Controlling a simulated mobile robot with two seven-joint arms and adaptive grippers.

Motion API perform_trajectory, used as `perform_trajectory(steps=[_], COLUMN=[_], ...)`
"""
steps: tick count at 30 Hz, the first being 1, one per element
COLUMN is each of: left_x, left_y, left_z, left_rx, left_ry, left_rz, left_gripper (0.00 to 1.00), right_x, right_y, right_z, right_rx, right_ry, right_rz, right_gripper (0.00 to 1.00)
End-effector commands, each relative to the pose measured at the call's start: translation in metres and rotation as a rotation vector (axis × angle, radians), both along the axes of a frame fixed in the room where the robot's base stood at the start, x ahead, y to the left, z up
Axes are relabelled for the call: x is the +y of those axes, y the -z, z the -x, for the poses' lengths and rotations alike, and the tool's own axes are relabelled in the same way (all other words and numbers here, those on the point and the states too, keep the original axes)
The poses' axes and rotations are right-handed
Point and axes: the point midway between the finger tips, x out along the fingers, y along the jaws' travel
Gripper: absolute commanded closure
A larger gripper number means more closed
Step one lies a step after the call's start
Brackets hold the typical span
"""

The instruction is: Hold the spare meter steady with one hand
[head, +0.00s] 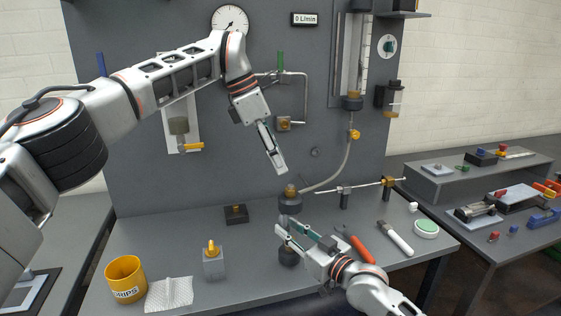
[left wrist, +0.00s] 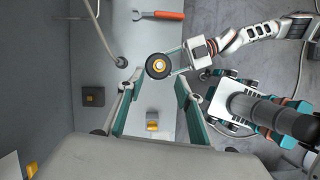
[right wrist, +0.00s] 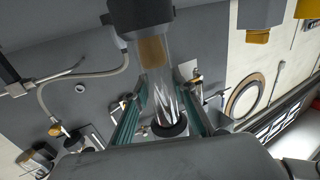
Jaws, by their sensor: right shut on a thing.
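The spare meter is a clear tube with dark end caps; its upper cap (head: 290,203) with a brass top shows in the head view. It stands roughly upright above the bench. My right gripper (head: 281,236) is shut around its tube. In the right wrist view the tube (right wrist: 156,70) runs between the fingers (right wrist: 162,108). The left wrist view shows the meter's round cap (left wrist: 158,66) end-on. My left gripper (head: 275,160) is above the meter, apart from it, with empty fingers spread in the left wrist view (left wrist: 153,98). Whether the lower cap touches the bench is unclear.
The yellow cup (head: 124,283), white cloth (head: 169,294), grey block with a brass fitting (head: 213,264) and dark block (head: 236,214) are on the left of the bench. An orange-handled tool (head: 361,249), white-handled tool (head: 396,239) and green-topped tin (head: 426,229) lie right. A hose (head: 345,165) hangs behind the meter.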

Motion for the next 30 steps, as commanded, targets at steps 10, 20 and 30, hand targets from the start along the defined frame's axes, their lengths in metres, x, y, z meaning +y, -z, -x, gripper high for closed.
perform_trajectory(steps=[10, 20, 30], left_x=[-0.11, -0.252, -0.283], left_y=[0.059, 0.051, -0.034], left_z=[0.036, 0.118, 0.147], left_rx=[0.077, 0.349, 0.837], left_ry=[0.061, -0.04, -0.38], left_rz=[0.267, 0.821, 1.387], left_gripper=[0.65, 0.65, 0.65], right_x=[0.0, 0.0, 0.0], right_y=[0.0, 0.0, 0.0], right_z=[0.0, 0.0, 0.0], right_rx=[0.0, 0.0, 0.0], right_ry=[0.0, 0.0, 0.0], right_rz=[0.0, 0.0, 0.0], right_gripper=[1.0, 1.0, 1.0])
